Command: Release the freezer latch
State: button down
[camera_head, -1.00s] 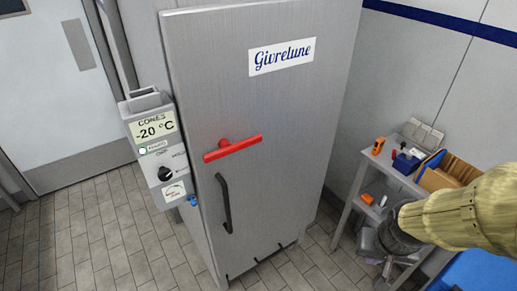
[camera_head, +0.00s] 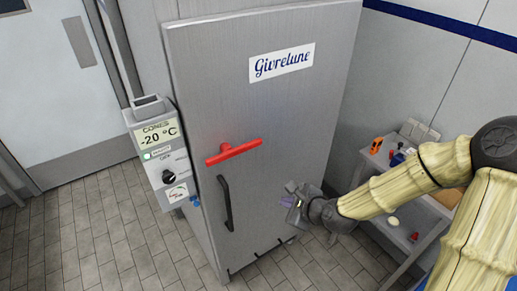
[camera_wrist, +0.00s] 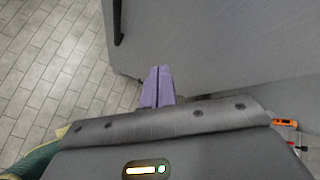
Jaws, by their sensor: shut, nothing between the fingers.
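The freezer (camera_head: 285,115) is a tall grey cabinet with a closed door and a "Givrelune" label. The red latch (camera_head: 234,151) is a T-shaped bar lying nearly level on the door, above the black door handle (camera_head: 226,203). My gripper (camera_head: 291,189) is in front of the door's right part, to the right of the latch and lower, apart from it. In the wrist view its purple fingers (camera_wrist: 157,88) are together and empty. That view also shows the black handle (camera_wrist: 118,22) at the top; the latch is outside it.
A control box (camera_head: 160,150) reading -20 °C is on the freezer's left side. A small table (camera_head: 358,172) with an orange device (camera_head: 376,145) and other items stands at the right, partly behind my arm. Tiled floor (camera_head: 105,235) is clear at the left.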

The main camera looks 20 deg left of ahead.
jog(key=w+a+r+m+t+y, duration=0.2)
jog(key=w+a+r+m+t, duration=0.1)
jog(key=r+m, duration=0.4)
jog(key=shift+a+r+m+y+p, duration=0.25)
jog(key=shift+a+m+y+p, duration=0.2)
jog(key=shift+m, duration=0.15)
jog(key=w+a+p, duration=0.5)
jog(key=w+a, duration=0.1)
jog(key=a, duration=0.1)
jog(key=shift+a+r, duration=0.15)
jog(key=shift+r, duration=0.15)
jog(key=shift+w+d+r, duration=0.1)
jog(key=shift+w+d, duration=0.1)
jog(key=shift+w, duration=0.05)
